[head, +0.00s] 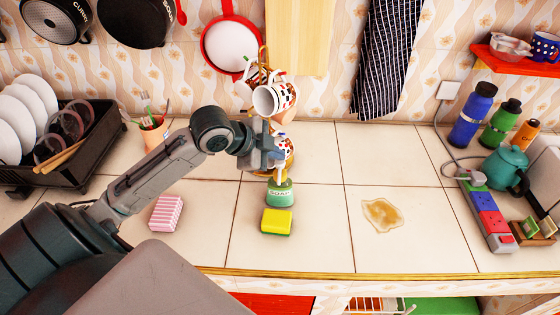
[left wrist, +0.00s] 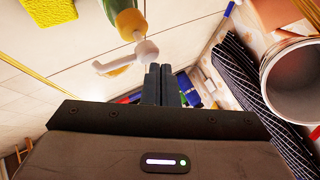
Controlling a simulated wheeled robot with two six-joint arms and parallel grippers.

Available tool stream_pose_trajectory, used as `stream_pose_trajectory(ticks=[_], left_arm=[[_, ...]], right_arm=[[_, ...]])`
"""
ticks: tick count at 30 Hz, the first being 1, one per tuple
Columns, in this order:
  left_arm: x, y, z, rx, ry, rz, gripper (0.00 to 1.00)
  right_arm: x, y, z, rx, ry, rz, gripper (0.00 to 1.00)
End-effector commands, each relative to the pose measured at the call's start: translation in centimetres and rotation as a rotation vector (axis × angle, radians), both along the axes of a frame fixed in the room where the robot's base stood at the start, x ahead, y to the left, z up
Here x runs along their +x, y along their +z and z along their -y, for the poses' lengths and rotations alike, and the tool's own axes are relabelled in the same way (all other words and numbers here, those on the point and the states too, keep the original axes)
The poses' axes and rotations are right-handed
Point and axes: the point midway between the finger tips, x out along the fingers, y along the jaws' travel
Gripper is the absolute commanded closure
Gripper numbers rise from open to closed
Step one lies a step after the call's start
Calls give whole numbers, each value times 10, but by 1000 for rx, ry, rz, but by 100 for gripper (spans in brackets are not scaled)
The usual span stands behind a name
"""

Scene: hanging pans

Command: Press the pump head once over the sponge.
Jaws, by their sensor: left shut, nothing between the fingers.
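A green soap bottle (head: 280,192) with a "SOAP" label stands upright on the tiled counter in the head view. Its top is partly hidden behind my left gripper. A yellow sponge with a green underside (head: 276,222) lies on the counter just in front of the bottle. My left gripper (head: 279,159) is shut and empty, close above the bottle. In the left wrist view the white pump head (left wrist: 128,58) with its spout shows beside my closed fingers (left wrist: 159,83); I cannot tell whether they touch. The sponge (left wrist: 52,10) is at the top left there. My right gripper is not in view.
A mug tree with hanging mugs (head: 275,98) stands close behind the bottle. A pink striped block (head: 167,213) lies left of the sponge. A brown spill (head: 382,213) is to the right. A dish rack (head: 85,160) stands at left.

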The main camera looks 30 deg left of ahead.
Motion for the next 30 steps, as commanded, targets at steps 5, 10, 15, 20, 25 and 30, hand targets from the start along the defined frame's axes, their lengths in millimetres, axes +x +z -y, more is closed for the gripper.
stream_pose_trajectory(ticks=[5, 10, 15, 20, 25, 30], left_arm=[[0, 0, 0, 0, 0, 0, 100], [0, -1, 0, 0, 0, 0, 100], [0, -3, 0, 0, 0, 0, 100], [0, -5, 0, -1, -1, 0, 100], [0, -7, 0, -1, -1, 0, 100], [0, -9, 0, -1, -1, 0, 100]], right_arm=[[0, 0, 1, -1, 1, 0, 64], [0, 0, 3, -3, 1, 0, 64], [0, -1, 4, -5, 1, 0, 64], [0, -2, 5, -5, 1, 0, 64], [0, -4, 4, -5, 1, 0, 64], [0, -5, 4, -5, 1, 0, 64]])
